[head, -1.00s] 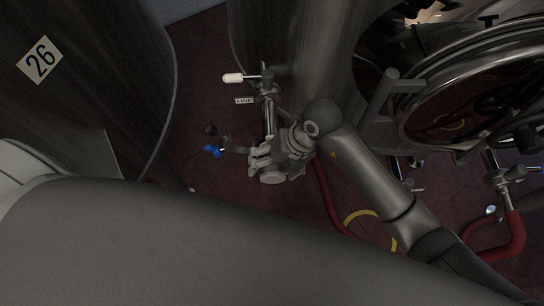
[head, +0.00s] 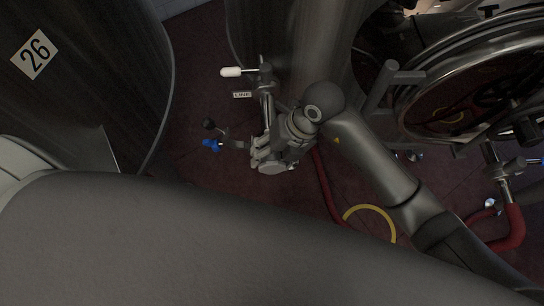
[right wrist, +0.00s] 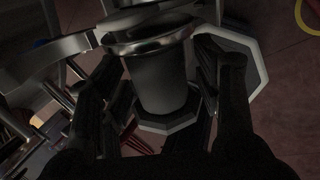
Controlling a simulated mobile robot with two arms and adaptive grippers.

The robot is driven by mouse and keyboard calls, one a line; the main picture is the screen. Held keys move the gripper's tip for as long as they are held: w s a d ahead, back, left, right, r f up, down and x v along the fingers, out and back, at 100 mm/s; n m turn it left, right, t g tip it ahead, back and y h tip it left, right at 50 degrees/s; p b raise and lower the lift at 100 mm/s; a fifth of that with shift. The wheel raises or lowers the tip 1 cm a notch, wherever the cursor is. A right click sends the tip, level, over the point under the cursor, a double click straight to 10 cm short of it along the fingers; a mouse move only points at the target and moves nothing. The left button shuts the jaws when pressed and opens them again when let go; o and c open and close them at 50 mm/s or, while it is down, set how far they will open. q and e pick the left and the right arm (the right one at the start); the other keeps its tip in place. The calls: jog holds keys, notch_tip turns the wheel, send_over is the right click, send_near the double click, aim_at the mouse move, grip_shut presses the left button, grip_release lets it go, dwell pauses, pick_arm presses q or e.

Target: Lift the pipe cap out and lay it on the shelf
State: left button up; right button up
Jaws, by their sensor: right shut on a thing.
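My right gripper (head: 262,158) is low in the middle of the head view, beside the steel pipework with the LINE label. In the right wrist view the fingers of my right gripper (right wrist: 163,88) stand on both sides of a grey metal cylinder with a shiny rim, which I take to be the pipe cap (right wrist: 160,82). The gripper is shut on it. Pale angular plates show behind and below the cap. In the head view the fingers mostly hide the cap. I cannot tell whether it is clear of its seat. My left gripper is not in view.
A valve with a white handle (head: 231,71) and a blue-handled fitting (head: 211,145) are close to the gripper. A round steel hatch (head: 470,80) and red hose (head: 508,232) are right. I cannot identify the shelf.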

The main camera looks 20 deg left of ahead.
jog(key=s+a+r, duration=0.4)
jog(key=s+r, duration=0.6)
jog(key=s, duration=0.3)
jog(key=shift+s+r+b, duration=0.15)
jog(key=shift+s+b, duration=0.05)
jog(key=shift+b, duration=0.25)
jog(key=shift+r, duration=0.15)
notch_tip(320, 180, up, 7)
jog(key=p, duration=0.6)
dwell(0.5)
